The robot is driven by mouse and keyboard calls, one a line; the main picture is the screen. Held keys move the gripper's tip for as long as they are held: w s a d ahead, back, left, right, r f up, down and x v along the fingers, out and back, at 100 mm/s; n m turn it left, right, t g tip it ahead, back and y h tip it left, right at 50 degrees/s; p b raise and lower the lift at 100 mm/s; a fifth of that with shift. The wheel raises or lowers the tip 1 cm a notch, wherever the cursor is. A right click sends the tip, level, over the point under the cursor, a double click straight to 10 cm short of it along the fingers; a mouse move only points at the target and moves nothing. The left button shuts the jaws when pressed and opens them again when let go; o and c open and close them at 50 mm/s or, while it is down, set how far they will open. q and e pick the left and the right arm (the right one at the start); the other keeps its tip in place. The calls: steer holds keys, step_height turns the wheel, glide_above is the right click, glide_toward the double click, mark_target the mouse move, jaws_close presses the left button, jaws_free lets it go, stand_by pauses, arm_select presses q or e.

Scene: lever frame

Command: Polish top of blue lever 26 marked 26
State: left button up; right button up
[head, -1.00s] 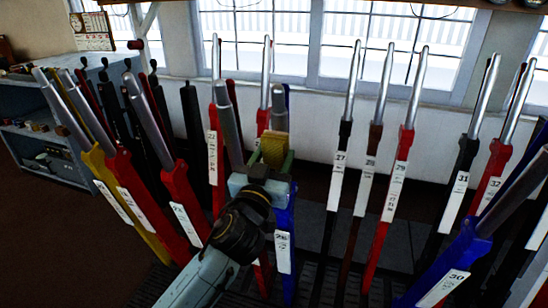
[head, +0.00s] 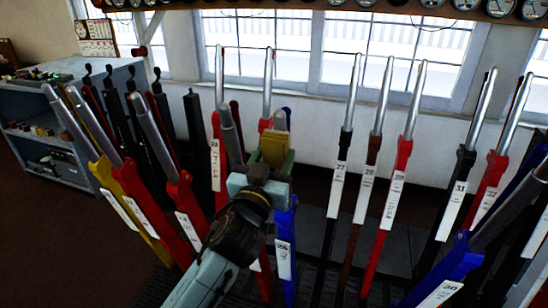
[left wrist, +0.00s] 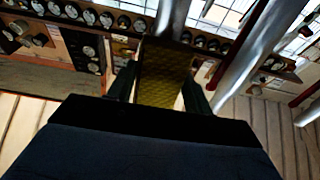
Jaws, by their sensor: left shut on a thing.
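Blue lever 26 stands in the middle of the head view, with its blue shaft (head: 289,222) and a white plate (head: 284,260) marked 26. A short piece of its metal handle top (head: 280,120) shows just above a yellow sponge-like pad (head: 276,150). My left gripper (head: 262,172) is shut on this pad and holds it up in front of the handle, hiding the rest of it. In the left wrist view the pad (left wrist: 163,75) sits between the fingers, with a metal handle (left wrist: 172,18) just beyond it. I cannot tell whether pad and handle touch. My right gripper is not in view.
Red levers (head: 185,205) stand close on the left, and levers 27 (head: 337,185), 28 and 29 (head: 392,195) on the right. Blue lever 30 (head: 450,268) leans near at the lower right. A grey shelf (head: 45,125) stands at the left. Windows (head: 380,65) lie behind.

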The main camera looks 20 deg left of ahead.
arm_select(q)
steer(key=shift+s+r+p, duration=0.15)
steer(key=shift+r+p, duration=0.45)
steer(key=shift+r, duration=0.3)
steer(key=shift+f, duration=0.1)
step_height(320, 180, down, 11)
steer(key=w+b, duration=0.2)
steer(key=b, duration=0.7)
steer(key=shift+w, duration=0.15)
steer(key=shift+p+v, duration=0.3)
steer(key=shift+v, duration=2.7)
